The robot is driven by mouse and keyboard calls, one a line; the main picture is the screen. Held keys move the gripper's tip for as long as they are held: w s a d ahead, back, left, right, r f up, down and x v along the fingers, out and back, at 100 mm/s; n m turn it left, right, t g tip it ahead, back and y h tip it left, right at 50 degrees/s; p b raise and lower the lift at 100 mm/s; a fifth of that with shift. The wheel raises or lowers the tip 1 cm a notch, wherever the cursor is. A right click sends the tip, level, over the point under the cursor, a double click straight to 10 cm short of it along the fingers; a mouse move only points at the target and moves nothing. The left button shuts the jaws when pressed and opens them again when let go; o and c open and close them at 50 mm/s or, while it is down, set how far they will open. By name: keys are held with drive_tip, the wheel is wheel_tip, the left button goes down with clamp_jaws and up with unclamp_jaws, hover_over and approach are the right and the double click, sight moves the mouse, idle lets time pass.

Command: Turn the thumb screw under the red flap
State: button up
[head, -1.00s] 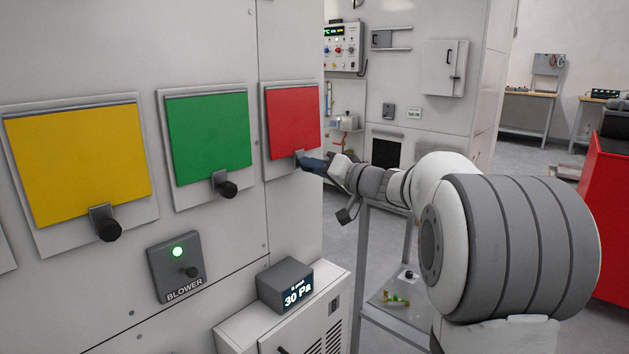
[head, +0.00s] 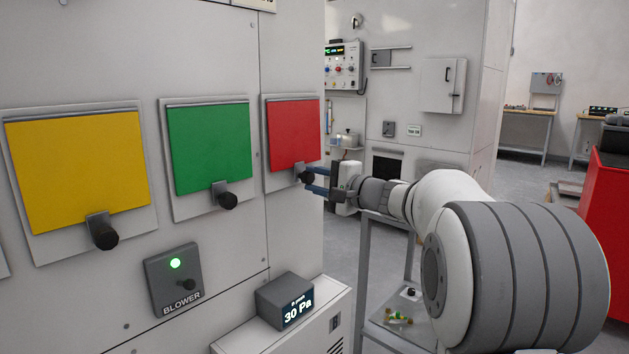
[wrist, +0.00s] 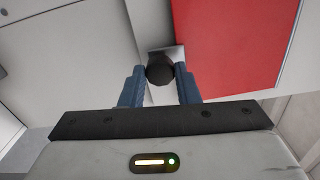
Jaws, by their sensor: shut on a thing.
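The red flap (head: 293,134) is closed flat on its pale frame on the wall panel, right of the green flap. Its black thumb screw (head: 306,177) sits on a small metal bracket at the flap's lower edge. My gripper (head: 312,181) reaches it from the right. In the wrist view the round black thumb screw (wrist: 160,70) is between the tips of the blue fingers of my gripper (wrist: 160,74), which are shut on it. The red flap (wrist: 240,40) fills the upper right there. The wrist view does not clearly show the screw's turn.
A yellow flap (head: 77,168) and a green flap (head: 208,148) with similar black screws are to the left. Below are a blower switch box (head: 174,278) with a green light and a display (head: 290,302) reading 30 Pa. A grey stand (head: 400,320) is under my arm.

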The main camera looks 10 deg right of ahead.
drive_tip(key=m+p, duration=0.2)
drive_tip(key=m, duration=0.3)
drive_tip(key=shift+d+f+m, duration=0.1)
drive_tip(key=shift+f+m, duration=0.05)
drive_tip(key=shift+m, duration=0.25)
drive_tip(key=m+p, duration=0.4)
drive_tip(key=m, duration=0.1)
drive_tip(key=m+p, duration=0.3)
drive_tip(key=m, duration=0.1)
drive_tip(key=m+p, duration=0.3)
drive_tip(key=shift+m+p, duration=0.3)
drive_tip(key=m+p, duration=0.3)
drive_tip(key=p, duration=0.1)
drive_tip(key=shift+s+m, duration=0.1)
drive_tip(key=shift+m, duration=0.3)
drive_tip(key=shift+f, duration=0.15)
drive_tip(key=o, duration=1)
drive_tip(key=shift+r, duration=0.2)
